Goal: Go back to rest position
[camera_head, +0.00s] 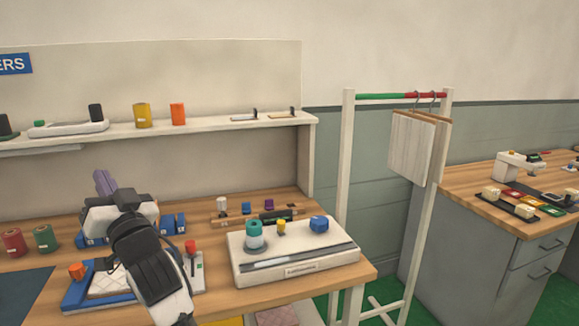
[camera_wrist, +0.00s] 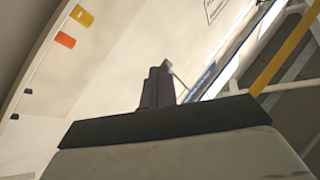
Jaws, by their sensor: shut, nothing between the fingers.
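My gripper (camera_head: 105,180) is raised above the left part of the wooden workbench (camera_head: 215,294), its purple-grey fingers pointing up toward the wall shelf. In the wrist view my gripper (camera_wrist: 158,86) shows its fingers together, with nothing between them. My forearm runs down from it to the bottom edge and hides part of the bench. A white quilted pad (camera_head: 107,284) lies in a blue tray (camera_head: 76,297) behind my arm, partly hidden. The fingers touch no object that I can see.
A white shelf (camera_head: 200,128) with cylinders hangs over the bench. A white box (camera_head: 290,265) with a teal spool (camera_head: 254,235) stands to the right. Red (camera_head: 13,242) and green (camera_head: 46,238) spools stand left. A hanging rack (camera_head: 346,180) stands between this bench and the right counter (camera_head: 470,200).

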